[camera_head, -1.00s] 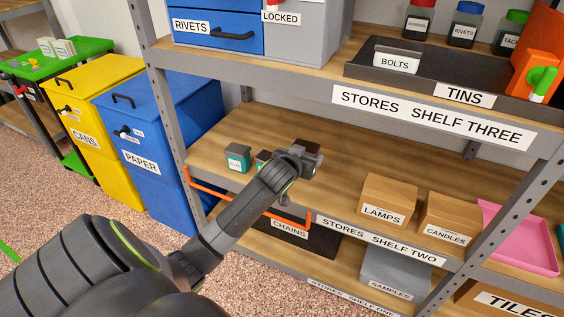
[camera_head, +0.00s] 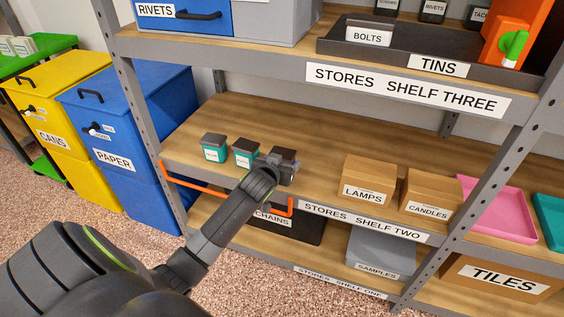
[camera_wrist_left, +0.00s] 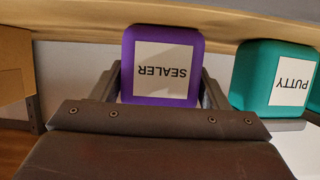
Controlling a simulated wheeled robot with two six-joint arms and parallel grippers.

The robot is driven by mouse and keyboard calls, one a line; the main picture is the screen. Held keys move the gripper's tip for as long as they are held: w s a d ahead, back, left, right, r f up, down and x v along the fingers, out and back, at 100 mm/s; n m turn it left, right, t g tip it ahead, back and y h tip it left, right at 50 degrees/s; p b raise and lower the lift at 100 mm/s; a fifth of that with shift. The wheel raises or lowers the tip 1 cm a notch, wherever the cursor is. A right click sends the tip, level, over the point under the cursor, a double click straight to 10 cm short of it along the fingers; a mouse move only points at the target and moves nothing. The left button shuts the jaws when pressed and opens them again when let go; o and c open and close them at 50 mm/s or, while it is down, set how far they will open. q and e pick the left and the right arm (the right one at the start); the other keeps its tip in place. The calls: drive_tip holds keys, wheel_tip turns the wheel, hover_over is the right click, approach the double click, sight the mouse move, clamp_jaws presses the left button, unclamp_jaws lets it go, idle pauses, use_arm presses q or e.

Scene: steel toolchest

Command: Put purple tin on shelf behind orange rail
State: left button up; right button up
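The purple tin, labelled SEALER (camera_wrist_left: 160,70), is between my left gripper's (camera_wrist_left: 161,78) fingers, which touch its sides. Its label reads upside down in the left wrist view. In the head view the left gripper (camera_head: 282,160) is just behind the right end of the orange rail (camera_head: 195,187), low over the wooden shelf two (camera_head: 322,137). The tin is mostly hidden there by the gripper. Its base appears at shelf level, but I cannot tell for certain that it rests. My right gripper is not in view.
Two teal tins (camera_head: 213,147) stand left of the gripper behind the rail; the nearer one is PUTTY (camera_wrist_left: 275,78). Boxes LAMPS (camera_head: 367,180) and CANDLES (camera_head: 430,195) stand to the right. Shelf three (camera_head: 270,58) is overhead. The shelf behind is clear.

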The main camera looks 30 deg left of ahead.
use_arm(q)
drive_tip(key=o, duration=0.3)
drive_tip(key=shift+o, duration=0.2)
drive_tip(key=shift+r, duration=0.1)
drive_tip(key=shift+s+r, duration=0.15)
drive_tip(key=p+v, duration=0.3)
drive_tip(key=v, duration=0.9)
drive_tip(key=s+d+f+g+h, duration=0.1)
drive_tip(key=s+d+f+g, duration=0.2)
drive_tip(key=s+f, duration=0.3)
drive_tip(key=s+d+f+g+h, duration=0.1)
drive_tip(key=s+d+f+g, duration=0.2)
drive_tip(key=s+f, duration=0.4)
drive_tip(key=s+d+f+m+g+h, duration=0.1)
drive_tip(key=s+d+f+g, duration=0.2)
drive_tip(key=s+f, duration=0.4)
drive_tip(key=s+g, duration=0.1)
drive_tip(key=s, duration=0.8)
drive_tip(key=shift+g+h, duration=0.3)
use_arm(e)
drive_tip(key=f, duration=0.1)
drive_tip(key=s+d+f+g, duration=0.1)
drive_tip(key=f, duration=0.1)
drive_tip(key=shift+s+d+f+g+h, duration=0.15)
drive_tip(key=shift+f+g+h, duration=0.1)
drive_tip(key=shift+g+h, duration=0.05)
use_arm(q)
drive_tip(key=shift+f+p, duration=0.15)
drive_tip(key=shift+p, duration=0.2)
